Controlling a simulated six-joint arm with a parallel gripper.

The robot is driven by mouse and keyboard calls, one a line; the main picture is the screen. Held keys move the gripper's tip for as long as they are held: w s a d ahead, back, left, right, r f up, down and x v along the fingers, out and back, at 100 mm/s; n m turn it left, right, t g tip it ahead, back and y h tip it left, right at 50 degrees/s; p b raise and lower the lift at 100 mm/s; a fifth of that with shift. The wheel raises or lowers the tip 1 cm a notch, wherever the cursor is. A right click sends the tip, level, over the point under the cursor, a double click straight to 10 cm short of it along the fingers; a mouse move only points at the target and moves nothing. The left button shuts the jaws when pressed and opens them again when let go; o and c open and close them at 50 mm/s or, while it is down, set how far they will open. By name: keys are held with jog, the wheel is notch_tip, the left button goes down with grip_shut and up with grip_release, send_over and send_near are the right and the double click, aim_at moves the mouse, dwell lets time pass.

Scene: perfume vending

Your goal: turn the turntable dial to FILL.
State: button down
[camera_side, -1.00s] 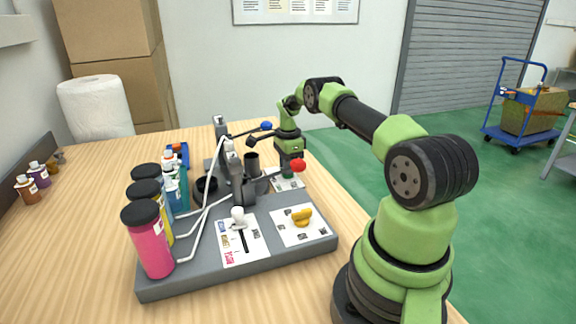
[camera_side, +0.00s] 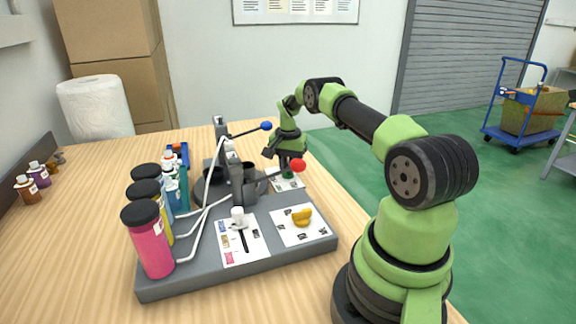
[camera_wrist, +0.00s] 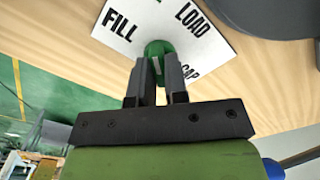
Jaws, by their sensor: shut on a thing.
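The green turntable dial (camera_wrist: 158,47) sits on a white card (camera_wrist: 184,18) that reads FILL, LOAD and CAP. My gripper (camera_wrist: 158,62) is shut on the dial, with one dark finger on each side of it. A pale mark shows on the dial between the fingers. Which word the dial points to is not clear. In the side view my gripper (camera_side: 288,165) is low over the card (camera_side: 287,185) at the back right of the station. The dark turntable (camera_side: 261,187) is partly hidden behind the grey posts.
A red ball knob (camera_side: 298,166) is close in front of my gripper. A blue ball knob (camera_side: 266,126) on a lever is to its left. A yellow dial (camera_side: 302,216) and a white-handled slider (camera_side: 238,215) are nearer. Several colored bottles (camera_side: 148,240) line the left.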

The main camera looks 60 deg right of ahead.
jog(key=shift+n, duration=2.3)
jog(key=c, duration=1.1)
grip_release()
jog(key=shift+c, duration=0.2)
notch_tip(320, 180, up, 10)
